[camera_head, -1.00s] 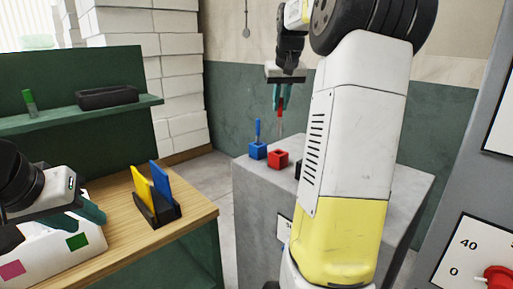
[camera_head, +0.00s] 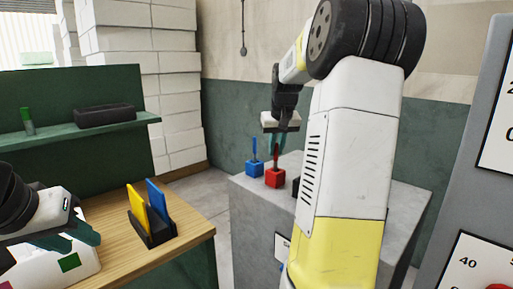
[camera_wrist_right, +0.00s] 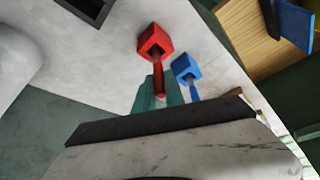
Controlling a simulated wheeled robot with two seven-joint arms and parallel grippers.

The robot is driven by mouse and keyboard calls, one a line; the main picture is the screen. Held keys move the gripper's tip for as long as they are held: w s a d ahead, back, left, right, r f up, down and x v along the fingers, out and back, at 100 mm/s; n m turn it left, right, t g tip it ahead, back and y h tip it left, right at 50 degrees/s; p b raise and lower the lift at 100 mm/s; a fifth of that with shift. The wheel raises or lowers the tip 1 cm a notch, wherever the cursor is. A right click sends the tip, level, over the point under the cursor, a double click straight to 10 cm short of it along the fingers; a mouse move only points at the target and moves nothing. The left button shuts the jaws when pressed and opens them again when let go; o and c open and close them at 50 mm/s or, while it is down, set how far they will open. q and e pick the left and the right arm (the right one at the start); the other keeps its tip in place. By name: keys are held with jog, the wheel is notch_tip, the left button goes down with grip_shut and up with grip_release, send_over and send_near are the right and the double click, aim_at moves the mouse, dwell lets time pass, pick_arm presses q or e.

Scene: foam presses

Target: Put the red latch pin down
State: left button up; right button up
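The red latch pin (camera_wrist_right: 159,82) is between the teal fingers of my right gripper (camera_wrist_right: 158,97), which look shut on it. Its lower end is at the opening of the red socket block (camera_wrist_right: 155,42); how deep it sits is hard to tell. In the head view my right gripper (camera_head: 276,148) points down just above the red block (camera_head: 275,178) on the grey stand. My left gripper (camera_head: 80,240) is at the lower left over a white box, its fingers apart with nothing seen between them.
A blue block with a blue pin (camera_head: 254,166) stands close left of the red block. A black block (camera_head: 296,185) is partly hidden by my right arm. A wooden bench (camera_head: 190,235) holds a black rack with yellow and blue plates (camera_head: 150,210). A gauge panel is at right.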

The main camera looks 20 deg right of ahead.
jog(key=o, duration=0.4)
jog(key=d+v, duration=0.1)
jog(key=v, duration=1.1)
jog(key=s+a+f+n+t+y, duration=0.1)
jog(key=s+a+f, duration=0.5)
jog(key=s+a, duration=0.4)
jog(key=s+a+f+n+y, duration=0.1)
jog(key=s+a+f+y, duration=0.1)
jog(key=s+a+f, duration=0.4)
jog(key=s+a, duration=0.5)
jog(key=a, duration=0.1)
jog(key=shift+s+n+t, duration=0.15)
jog(key=shift+n+t, duration=0.25)
